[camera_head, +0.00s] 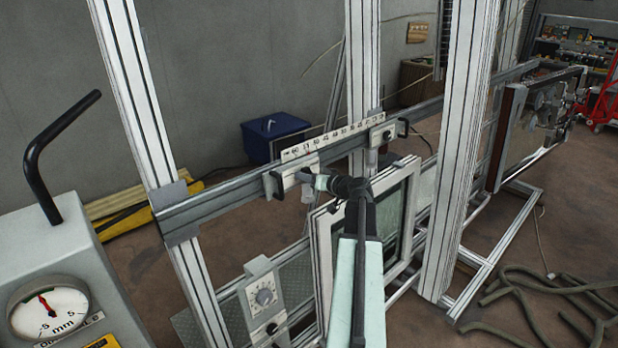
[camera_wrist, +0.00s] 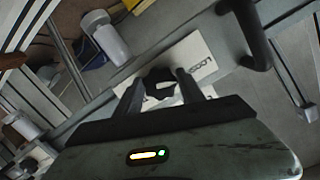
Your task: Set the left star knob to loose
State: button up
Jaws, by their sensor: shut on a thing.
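The left star knob (camera_wrist: 158,82) is a small dark knob on a white plate (camera_wrist: 203,55), seen in the wrist view. My gripper (camera_wrist: 160,88) is shut on it, one finger on each side. Lettering that seems to read "LOOSE" shows on the plate beside the right finger. In the head view my gripper (camera_head: 318,184) is at the left carriage (camera_head: 287,179) on the grey rail (camera_head: 225,203). The knob is hidden there behind my gripper. Which way the knob points is hard to tell.
A right carriage (camera_head: 381,136) sits farther along the rail, past a white scale (camera_head: 330,138). A framed window (camera_head: 395,215) stands below. Aluminium posts (camera_head: 462,130) flank the work area. A black handle (camera_wrist: 250,35) is close to my gripper. A dial box (camera_head: 263,297) stands lower left.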

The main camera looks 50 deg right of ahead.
jog(key=shift+n, duration=0.5)
jog(key=o, duration=1.4)
jog(key=p+v, duration=0.1)
jog(key=v, duration=0.6)
jog(key=shift+s+a+p, duration=0.1)
jog(key=shift+s+p, duration=0.25)
jog(key=shift+p, duration=0.05)
